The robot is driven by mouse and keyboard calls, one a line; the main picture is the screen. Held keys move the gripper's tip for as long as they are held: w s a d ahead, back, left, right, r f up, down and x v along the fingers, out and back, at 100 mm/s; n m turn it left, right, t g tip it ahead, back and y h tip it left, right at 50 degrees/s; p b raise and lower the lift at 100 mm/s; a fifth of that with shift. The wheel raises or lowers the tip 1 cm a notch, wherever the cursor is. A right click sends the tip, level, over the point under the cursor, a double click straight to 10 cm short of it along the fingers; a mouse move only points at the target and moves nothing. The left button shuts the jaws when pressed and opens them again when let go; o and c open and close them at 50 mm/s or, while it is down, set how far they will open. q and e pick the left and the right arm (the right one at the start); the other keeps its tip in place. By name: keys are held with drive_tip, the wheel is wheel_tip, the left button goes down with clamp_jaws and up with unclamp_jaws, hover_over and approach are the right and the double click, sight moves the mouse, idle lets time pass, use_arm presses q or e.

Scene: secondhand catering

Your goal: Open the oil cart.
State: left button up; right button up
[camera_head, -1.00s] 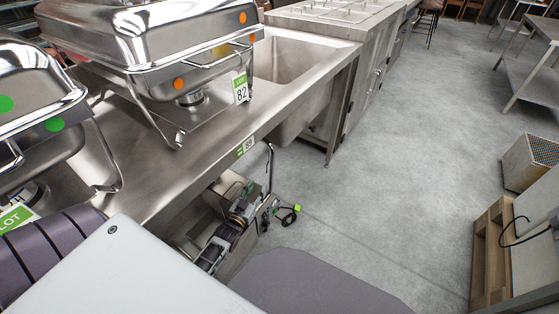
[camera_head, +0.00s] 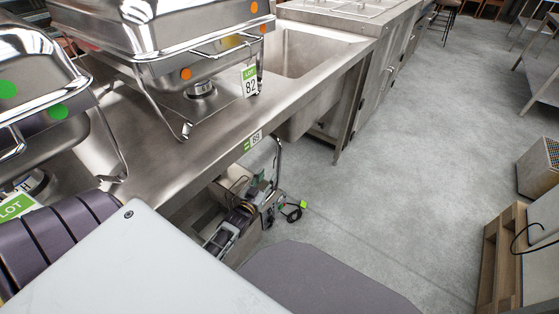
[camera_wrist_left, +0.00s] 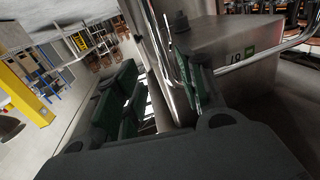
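The oil cart (camera_head: 232,180) is a metal box with a tubular handle (camera_head: 278,155), partly under the bench in the head view. My left gripper (camera_head: 262,187) is at the cart beside the handle. In the wrist view its green-padded fingers (camera_wrist_left: 155,62) are apart, with a metal edge showing between them; whether they touch it I cannot tell. My right gripper is out of view.
The steel bench (camera_head: 195,155) with a sink and chafing dishes (camera_head: 160,50) overhangs the cart. Open floor (camera_head: 400,150) lies to the right, with a wooden pallet (camera_head: 502,262) at the far right.

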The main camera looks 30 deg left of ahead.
sight(279, 161)
use_arm(q)
drive_tip(key=w, duration=0.2)
drive_tip(key=w+b, duration=0.1)
drive_tip(key=w, duration=0.1)
drive_tip(key=w+b, duration=0.1)
drive_tip(key=w, duration=0.2)
drive_tip(key=shift+a, duration=0.4)
drive_tip(key=w, duration=0.2)
drive_tip(key=w+b, duration=0.1)
drive_tip(key=shift+w+a, duration=0.25)
drive_tip(key=shift+w, duration=0.8)
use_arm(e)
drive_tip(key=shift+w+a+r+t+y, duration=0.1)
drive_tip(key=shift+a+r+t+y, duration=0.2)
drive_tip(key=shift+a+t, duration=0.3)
use_arm(q)
drive_tip(key=shift+c, duration=0.5)
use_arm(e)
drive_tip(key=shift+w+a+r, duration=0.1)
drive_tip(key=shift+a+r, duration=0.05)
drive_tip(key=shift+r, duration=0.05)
use_arm(q)
clamp_jaws()
